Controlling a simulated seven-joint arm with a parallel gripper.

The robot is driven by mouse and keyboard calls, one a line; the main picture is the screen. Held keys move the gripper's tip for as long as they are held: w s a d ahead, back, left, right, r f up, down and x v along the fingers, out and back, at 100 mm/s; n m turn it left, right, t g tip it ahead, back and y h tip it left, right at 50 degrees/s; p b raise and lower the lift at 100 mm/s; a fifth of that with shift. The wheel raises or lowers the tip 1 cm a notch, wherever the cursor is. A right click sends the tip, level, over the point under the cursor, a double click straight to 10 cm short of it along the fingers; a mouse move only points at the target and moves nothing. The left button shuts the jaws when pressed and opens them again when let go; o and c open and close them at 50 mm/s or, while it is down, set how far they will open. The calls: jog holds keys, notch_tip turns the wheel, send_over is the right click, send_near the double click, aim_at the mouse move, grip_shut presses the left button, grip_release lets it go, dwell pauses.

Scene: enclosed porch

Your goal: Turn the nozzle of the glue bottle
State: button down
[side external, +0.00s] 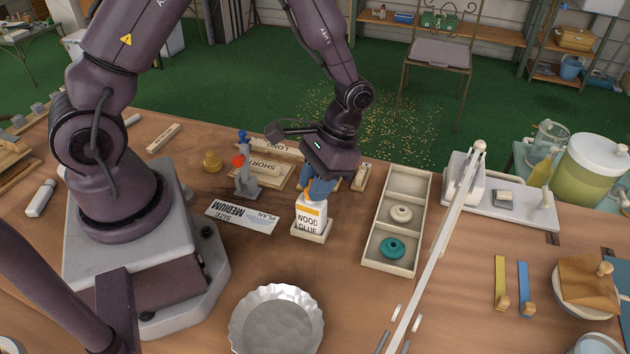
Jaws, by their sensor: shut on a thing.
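The white glue bottle (311,216) stands upright in a small shallow tray (310,237) near the middle of the table. Its label reads "WOOD GLUE" and has an orange stripe. My gripper (320,187) reaches down from above onto the top of the bottle. It is shut on the nozzle, which is mostly hidden behind the blue parts at the gripper's end.
A long tray (374,262) with a cream and a teal round piece lies to the right. A metal dish (277,322) is in front. A sign reading "MEDIUM" (242,217) lies left of the bottle. A grey clamp-like tool (246,180) stands behind that sign. Bare table lies between dish and bottle.

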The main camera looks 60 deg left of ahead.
jog(key=shift+m, duration=0.3)
dwell(0.4)
jog(key=c, duration=0.9)
grip_release()
jog(key=v, duration=1.3)
jog(key=shift+s+d, duration=0.1)
jog(key=shift+d, duration=0.05)
jog(key=s+r+t, duration=0.3)
jog(key=s+r, duration=0.1)
jog(key=s+a+r+t, duration=0.1)
jog(key=s+r+t, duration=0.2)
jog(key=s+r, duration=0.2)
jog(key=s+r+t, duration=0.4)
jog(key=s, duration=0.1)
jog(key=shift+s+a+r, duration=0.2)
jog(key=shift+a+r, duration=0.05)
